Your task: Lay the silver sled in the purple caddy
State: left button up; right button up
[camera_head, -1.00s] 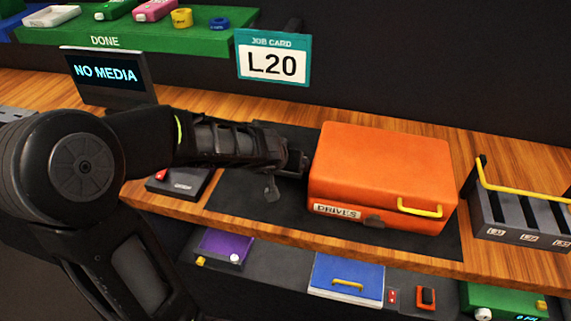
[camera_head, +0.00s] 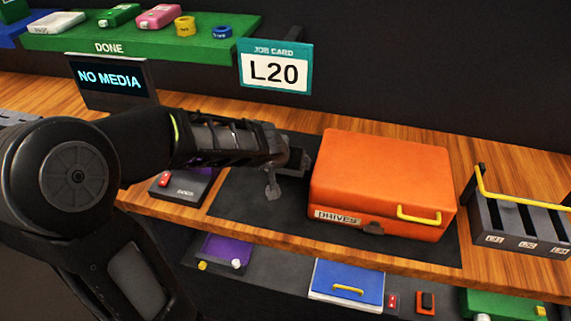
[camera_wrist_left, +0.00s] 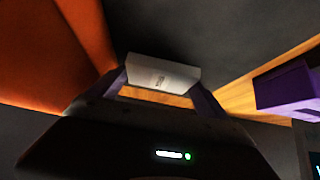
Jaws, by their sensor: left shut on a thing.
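The silver sled (camera_wrist_left: 160,74) is a flat, pale block gripped between the two purple-looking fingers of my left gripper (camera_wrist_left: 163,85) in the left wrist view. In the head view my left gripper (camera_head: 294,163) is above the dark mat, just left of the orange case, and the sled is hard to make out there. A purple box (camera_wrist_left: 288,90), apparently the purple caddy, stands at the right of the left wrist view. In the head view only a purple sliver (camera_head: 203,159) shows behind my left forearm. My right gripper is not in view.
The closed orange DRIVES case (camera_head: 380,180) stands close to my left gripper. A slotted rack (camera_head: 515,220) with a yellow handle is at the right. A small dark unit (camera_head: 183,188) with a red button is at the left. A purple drawer (camera_head: 225,249) is below.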

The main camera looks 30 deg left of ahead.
pick_arm(q)
notch_tip(320, 180, up, 7)
jog(key=shift+r+p, duration=0.15)
jog(key=shift+p, duration=0.7)
